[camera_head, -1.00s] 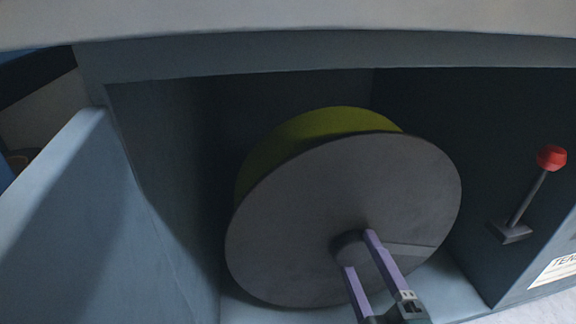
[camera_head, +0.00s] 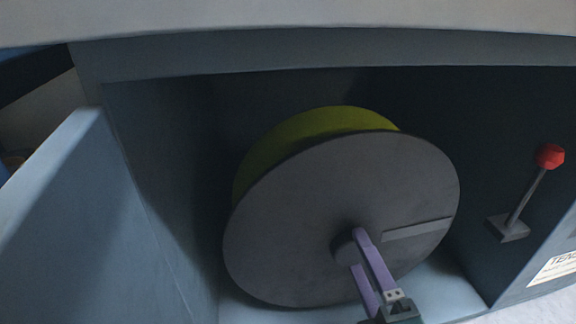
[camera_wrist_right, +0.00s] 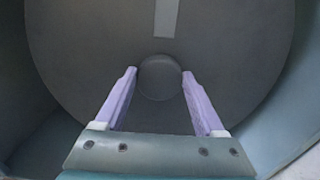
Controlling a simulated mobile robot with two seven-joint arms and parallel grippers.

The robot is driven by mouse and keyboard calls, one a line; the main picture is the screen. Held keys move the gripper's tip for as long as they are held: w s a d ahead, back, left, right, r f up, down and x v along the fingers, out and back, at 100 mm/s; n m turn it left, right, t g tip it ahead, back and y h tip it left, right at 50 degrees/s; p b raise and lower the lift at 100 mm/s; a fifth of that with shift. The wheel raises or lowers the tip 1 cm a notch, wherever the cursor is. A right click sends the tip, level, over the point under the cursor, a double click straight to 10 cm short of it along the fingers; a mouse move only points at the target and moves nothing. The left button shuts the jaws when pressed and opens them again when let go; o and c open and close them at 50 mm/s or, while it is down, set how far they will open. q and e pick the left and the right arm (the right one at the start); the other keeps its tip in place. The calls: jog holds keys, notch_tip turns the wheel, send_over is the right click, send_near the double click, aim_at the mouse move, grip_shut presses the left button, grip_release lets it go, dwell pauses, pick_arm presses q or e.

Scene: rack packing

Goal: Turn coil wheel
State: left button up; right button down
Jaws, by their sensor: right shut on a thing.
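The coil wheel (camera_head: 300,210) is a large dark grey disc with a yellow-green coil (camera_head: 290,135) behind it, inside an open bay. A lighter grey strip (camera_head: 418,229) runs outward on its face to the right of the hub; it also shows in the right wrist view (camera_wrist_right: 166,17). My right gripper (camera_head: 357,250) has its two purple fingers on either side of the round centre hub (camera_wrist_right: 160,78) and is shut on it. The left gripper is not in view.
A lever with a red knob (camera_head: 550,157) stands on the bay's right wall, with a partly cut-off white label (camera_head: 553,268) below it. A pale blue panel (camera_head: 60,220) stands at the left. The bay's top edge (camera_head: 300,55) crosses above the wheel.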

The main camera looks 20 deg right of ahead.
grip_release()
jog(key=p+v, duration=0.1)
jog(key=v, duration=0.9)
jog(key=shift+p, duration=0.35)
